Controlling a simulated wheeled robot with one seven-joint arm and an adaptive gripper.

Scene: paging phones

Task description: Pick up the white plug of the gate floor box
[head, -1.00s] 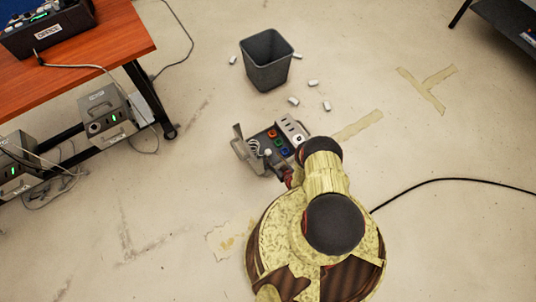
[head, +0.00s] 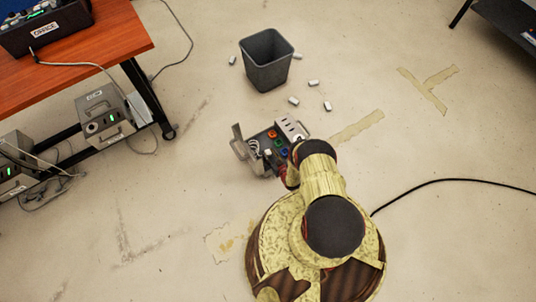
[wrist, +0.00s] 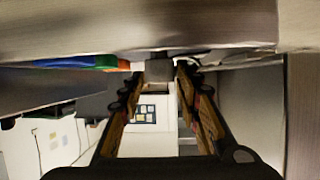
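The gate floor box (head: 241,151) is a grey box on the floor with its lid up. Blue, green and orange-red sockets and a pale panel show inside it. A small white plug (head: 267,153) seems to stand at the near side of the box, beside a coiled white cord. My gripper (head: 279,166) is low at the box's near right side, partly hidden by my arm. In the wrist view my gripper (wrist: 161,76) has its two fingers apart. A pale grey block (wrist: 160,67), perhaps the plug, lies between or just beyond the tips; contact cannot be told.
A dark waste bin (head: 266,62) stands behind the box, with several small white pieces on the floor around it. An orange-brown table (head: 100,35) with grey boxes below is at the left. A black cable (head: 450,180) crosses the floor at the right.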

